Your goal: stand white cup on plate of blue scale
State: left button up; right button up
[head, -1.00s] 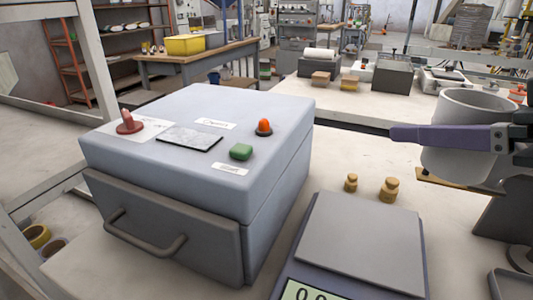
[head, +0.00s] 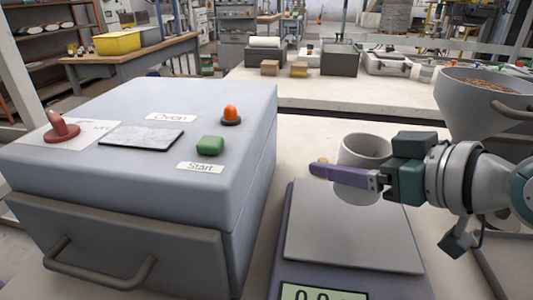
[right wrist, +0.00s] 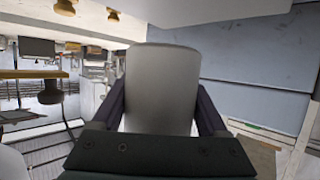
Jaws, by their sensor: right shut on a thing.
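The white cup (head: 366,150) is upright in the head view, held by my right gripper (head: 345,176). The gripper's purple fingers close around the cup's sides, and the cup (right wrist: 160,85) fills the space between them in the right wrist view. The blue scale (head: 279,258) is at the lower middle of the head view, with a flat grey plate (head: 345,240) and a display at its front. The cup overlaps the far part of the plate in the picture. Whether its base touches the plate cannot be told. My left gripper is not in view.
A large blue-grey oven box (head: 140,140) with a start button and handle stands close left of the scale. A hopper of pellets (head: 490,95) is at the right. The plate is empty.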

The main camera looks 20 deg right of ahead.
aim_at(342, 188)
jog(key=shift+w+f+b, duration=0.1)
jog(key=shift+f+b, duration=0.8)
jog(key=shift+f, duration=1.45)
jog(key=shift+f, duration=0.2)
jog(key=o, duration=1.3)
jog(key=shift+o, duration=0.2)
jog(key=shift+r, duration=0.2)
jog(key=shift+s+r, duration=0.1)
jog(key=shift+s, duration=0.1)
jog(key=p+v, duration=0.1)
jog(key=v, duration=1)
jog(key=shift+p, duration=0.35)
jog(key=shift+s+d+r, duration=0.1)
jog(key=shift+s, duration=0.2)
